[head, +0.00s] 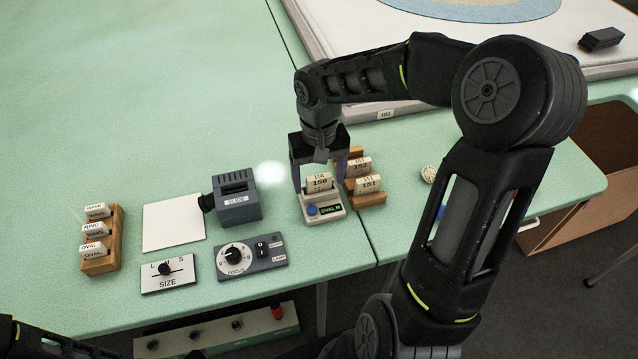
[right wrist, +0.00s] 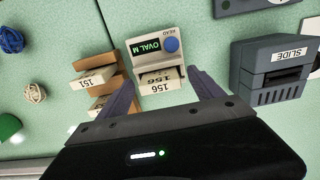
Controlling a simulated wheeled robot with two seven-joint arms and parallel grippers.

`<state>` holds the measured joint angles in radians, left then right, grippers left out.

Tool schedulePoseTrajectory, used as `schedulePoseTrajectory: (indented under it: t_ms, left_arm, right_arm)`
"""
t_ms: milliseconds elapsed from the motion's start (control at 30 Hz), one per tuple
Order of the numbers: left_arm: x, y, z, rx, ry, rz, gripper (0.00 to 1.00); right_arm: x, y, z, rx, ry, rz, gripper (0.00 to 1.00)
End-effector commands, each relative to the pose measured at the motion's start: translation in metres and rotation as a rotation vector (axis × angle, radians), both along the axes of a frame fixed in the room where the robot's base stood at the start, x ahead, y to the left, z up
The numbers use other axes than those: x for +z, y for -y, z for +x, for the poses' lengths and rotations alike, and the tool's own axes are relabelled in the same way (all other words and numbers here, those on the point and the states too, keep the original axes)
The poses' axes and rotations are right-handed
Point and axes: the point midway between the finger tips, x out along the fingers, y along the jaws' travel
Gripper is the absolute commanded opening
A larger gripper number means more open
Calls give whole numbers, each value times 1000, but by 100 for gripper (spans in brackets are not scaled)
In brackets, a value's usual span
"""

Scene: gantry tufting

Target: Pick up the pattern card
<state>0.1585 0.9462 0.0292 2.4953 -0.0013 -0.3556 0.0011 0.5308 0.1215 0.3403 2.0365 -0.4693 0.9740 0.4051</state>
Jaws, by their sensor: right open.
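A cream pattern card marked 156 (head: 319,183) stands upright in the slot of a small white reader (head: 322,209), whose green display says OVAL M. My right gripper (head: 318,180) is above the reader, pointing down. Its fingers are open, one on each side of the card. In the right wrist view, the card (right wrist: 160,85) lies between the spread finger tips, with a gap on both sides. Other cards marked 152 (head: 359,167) and 151 (head: 368,184) stand in a wooden rack (head: 372,199) just right of the reader. My left gripper does not show.
A grey slide box (head: 237,205), a focus panel (head: 250,257), a size panel (head: 168,273) and a white sheet (head: 173,222) lie left of the reader. A wooden rack of labelled cards (head: 101,260) stands further left. The green table's far left is clear.

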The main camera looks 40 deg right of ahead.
Motion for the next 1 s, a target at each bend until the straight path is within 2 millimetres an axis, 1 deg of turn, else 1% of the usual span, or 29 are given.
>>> schedulePoseTrajectory:
  t_ms: [533, 1000]
  left_arm:
    - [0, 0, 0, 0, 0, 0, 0]
    - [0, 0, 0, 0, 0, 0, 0]
  right_arm:
    - [0, 0, 0, 0, 0, 0, 76]
    - [0, 0, 0, -1, 0, 0, 38]
